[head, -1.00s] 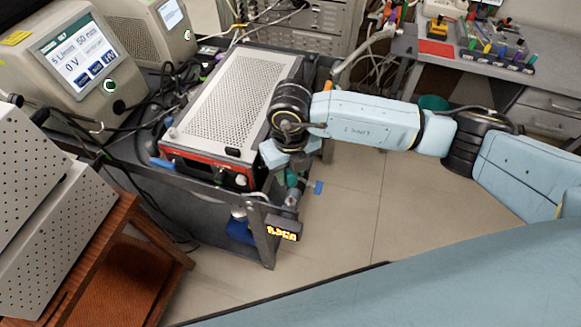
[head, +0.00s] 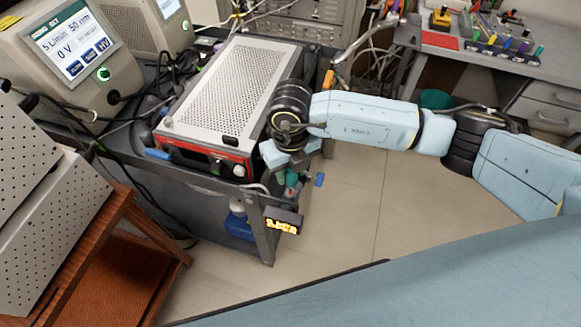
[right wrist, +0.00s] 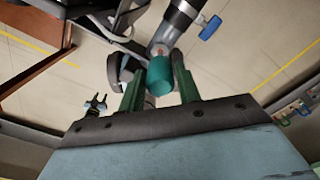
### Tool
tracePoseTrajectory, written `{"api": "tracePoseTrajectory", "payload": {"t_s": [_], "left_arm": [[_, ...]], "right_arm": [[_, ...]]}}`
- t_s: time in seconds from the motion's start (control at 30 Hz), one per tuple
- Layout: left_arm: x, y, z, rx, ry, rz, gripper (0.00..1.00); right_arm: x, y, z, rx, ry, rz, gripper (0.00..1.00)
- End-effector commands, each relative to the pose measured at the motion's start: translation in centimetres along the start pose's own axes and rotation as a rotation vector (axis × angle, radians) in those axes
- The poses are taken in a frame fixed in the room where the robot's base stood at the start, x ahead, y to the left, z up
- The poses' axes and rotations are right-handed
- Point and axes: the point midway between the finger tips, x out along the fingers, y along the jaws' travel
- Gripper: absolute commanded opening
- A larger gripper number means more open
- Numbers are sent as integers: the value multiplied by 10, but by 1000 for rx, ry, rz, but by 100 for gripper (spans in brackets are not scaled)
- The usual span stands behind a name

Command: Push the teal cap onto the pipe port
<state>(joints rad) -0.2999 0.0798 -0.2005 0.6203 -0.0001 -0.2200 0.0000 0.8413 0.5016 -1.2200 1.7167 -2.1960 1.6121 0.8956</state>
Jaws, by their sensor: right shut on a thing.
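The teal cap (right wrist: 160,76) sits between the two green fingers of my right gripper (right wrist: 160,82) in the right wrist view. The gripper is shut on it. A grey metal pipe port (right wrist: 165,38) lies just beyond the cap, close to its far end. I cannot tell whether they touch. In the head view the cap (head: 291,178) shows small below my right gripper (head: 290,172), at the cart's near right corner. My wrist hides part of the pipe there. My left gripper is not in view.
A blue valve handle (right wrist: 210,27) is right beside the pipe; it also shows in the head view (head: 319,180). A perforated instrument (head: 230,95) with a red front stands on the dark cart, close to my wrist. A small yellow-digit display (head: 283,222) hangs below. Open floor lies to the right.

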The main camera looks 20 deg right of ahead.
Motion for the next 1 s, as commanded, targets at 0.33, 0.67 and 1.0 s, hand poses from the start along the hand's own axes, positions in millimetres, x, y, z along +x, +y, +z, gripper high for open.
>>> {"api": "tracePoseTrajectory", "payload": {"t_s": [0.33, 0.67, 1.0], "left_arm": [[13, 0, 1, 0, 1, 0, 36], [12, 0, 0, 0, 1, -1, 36], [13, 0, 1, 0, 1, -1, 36]], "right_arm": [[16, 0, 0, 0, -1, 1, 11], [15, 0, 0, 0, -1, 1, 11], [15, 0, 0, 0, -1, 1, 11]]}}
